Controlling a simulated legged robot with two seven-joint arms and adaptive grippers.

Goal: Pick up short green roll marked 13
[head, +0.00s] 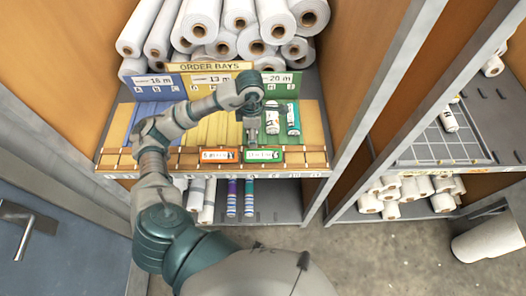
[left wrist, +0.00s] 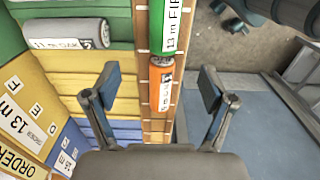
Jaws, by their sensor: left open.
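The short green roll (head: 263,155) lies on the wooden front rail below the order bays. In the left wrist view the green roll (left wrist: 172,38) is at the top, cut off by the frame edge, with a white label reading "13 m FIR". A short orange roll (head: 219,155) lies beside it on the same rail; it also shows in the left wrist view (left wrist: 160,78). My left gripper (head: 252,135) is open and empty above the rail. Its spread fingers (left wrist: 158,80) flank the orange roll in the wrist picture, apart from the green roll. My right gripper is out of view.
A white roll (head: 273,118) and a teal roll (head: 293,118) lie in the green bay behind the rail. Large white rolls (head: 240,20) are stacked above. A metal post (head: 340,150) bounds the right side.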

